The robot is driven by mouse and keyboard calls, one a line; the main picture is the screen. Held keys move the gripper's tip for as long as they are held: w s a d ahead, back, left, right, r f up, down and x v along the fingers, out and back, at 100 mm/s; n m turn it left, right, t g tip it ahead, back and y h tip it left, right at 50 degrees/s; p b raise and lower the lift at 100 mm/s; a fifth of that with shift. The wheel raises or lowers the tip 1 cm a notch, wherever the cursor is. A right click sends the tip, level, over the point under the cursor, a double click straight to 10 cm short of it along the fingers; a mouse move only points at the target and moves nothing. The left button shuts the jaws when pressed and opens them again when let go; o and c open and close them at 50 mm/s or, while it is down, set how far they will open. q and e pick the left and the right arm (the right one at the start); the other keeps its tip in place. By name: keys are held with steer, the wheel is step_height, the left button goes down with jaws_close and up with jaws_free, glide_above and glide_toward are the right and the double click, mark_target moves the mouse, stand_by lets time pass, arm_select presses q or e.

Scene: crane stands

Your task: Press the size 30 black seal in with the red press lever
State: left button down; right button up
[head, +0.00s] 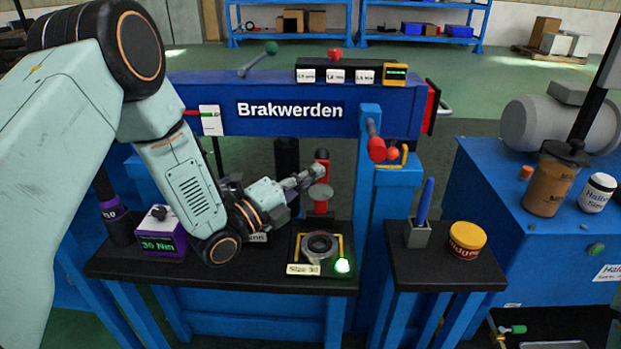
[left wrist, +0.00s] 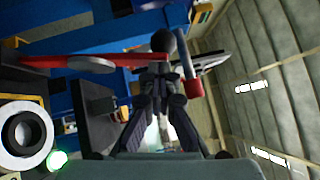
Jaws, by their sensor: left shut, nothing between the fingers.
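The black size 30 seal seems to sit in the round fixture (head: 320,246) on the black bench, behind a "Size 30" label (head: 303,269). The left wrist view shows the fixture as a pale ring with a dark centre (left wrist: 22,134). Above it is a grey round pad (head: 320,192). The red press lever (head: 321,167) stands behind my gripper with a black knob (left wrist: 163,40) on its end. My left gripper (head: 317,172) is shut and empty, its fingertips close to the lever and knob; contact cannot be told. My right gripper is out of view.
A green lamp (head: 342,265) glows beside the fixture. A purple "30 Nm" box (head: 160,235) stands left on the bench. A red-ended handle (head: 377,149) juts from the blue post. A yellow-lidded jar (head: 467,239) stands on the right stand. The blue "Brakwerden" beam (head: 290,111) crosses behind.

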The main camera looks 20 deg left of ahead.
arm_select(q)
steer(key=shift+w, duration=0.1)
stand_by(0.3)
step_height(320, 180, up, 10)
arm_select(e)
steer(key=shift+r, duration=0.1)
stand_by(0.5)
